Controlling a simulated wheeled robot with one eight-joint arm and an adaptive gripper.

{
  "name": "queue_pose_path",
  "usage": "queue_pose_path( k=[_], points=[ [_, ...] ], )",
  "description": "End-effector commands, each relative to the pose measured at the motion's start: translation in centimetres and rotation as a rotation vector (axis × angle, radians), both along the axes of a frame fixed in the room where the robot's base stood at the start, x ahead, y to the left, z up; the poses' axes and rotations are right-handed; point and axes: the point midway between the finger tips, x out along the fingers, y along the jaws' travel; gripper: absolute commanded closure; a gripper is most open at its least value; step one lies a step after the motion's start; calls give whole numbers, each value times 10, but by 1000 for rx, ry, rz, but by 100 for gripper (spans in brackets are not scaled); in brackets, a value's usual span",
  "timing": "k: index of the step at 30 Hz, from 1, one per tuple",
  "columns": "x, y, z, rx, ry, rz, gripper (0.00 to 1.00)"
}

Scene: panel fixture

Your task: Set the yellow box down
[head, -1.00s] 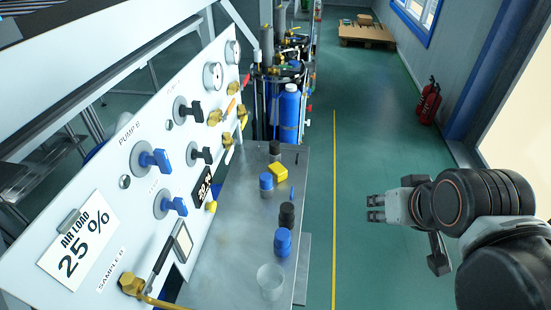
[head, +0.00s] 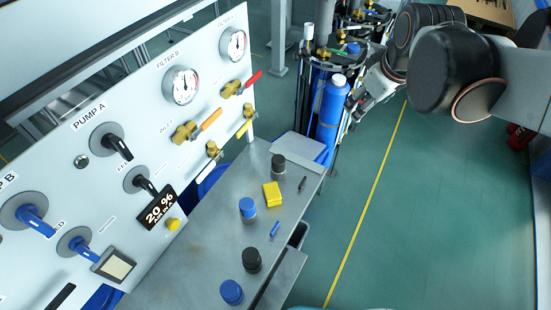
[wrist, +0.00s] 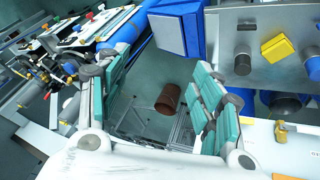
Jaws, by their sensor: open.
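The yellow box (head: 272,194) rests on the metal shelf (head: 200,262), between a black-capped jar (head: 278,165) and a blue-capped jar (head: 247,208). In the wrist view the yellow box (wrist: 278,48) is at the upper right, outside the fingers. My gripper (wrist: 163,65) is open with nothing held between its teal-padded fingers. In the head view my gripper (head: 364,107) is beyond the shelf at the upper right, by the blue cylinder (head: 331,105) and apart from the box. My arm partly hides it there.
A pen-like dark item (head: 302,184), a small blue piece (head: 274,229), a black-capped jar (head: 251,260) and another blue-capped jar (head: 231,292) share the shelf. The panel (head: 125,165) with knobs and valves stands at left.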

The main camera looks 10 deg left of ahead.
Motion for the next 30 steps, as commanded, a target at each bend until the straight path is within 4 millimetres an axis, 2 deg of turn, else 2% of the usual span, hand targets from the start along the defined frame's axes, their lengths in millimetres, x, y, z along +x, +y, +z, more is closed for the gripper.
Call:
queue_pose_path(
  k=[1,6,11,14,17,21,27,30],
  points=[
    [17,8,0,-22,7,52,40],
    [54,27,-11,-88,31,204,40],
    [78,47,-25,-135,51,328,40],
    [83,70,-41,-170,78,438,40],
    [61,108,-64,-209,133,597,40],
    [13,152,-89,-253,212,798,40],
    [-58,196,-118,-311,320,1066,40],
    [-82,208,-127,-332,355,1157,40]
  ],
)
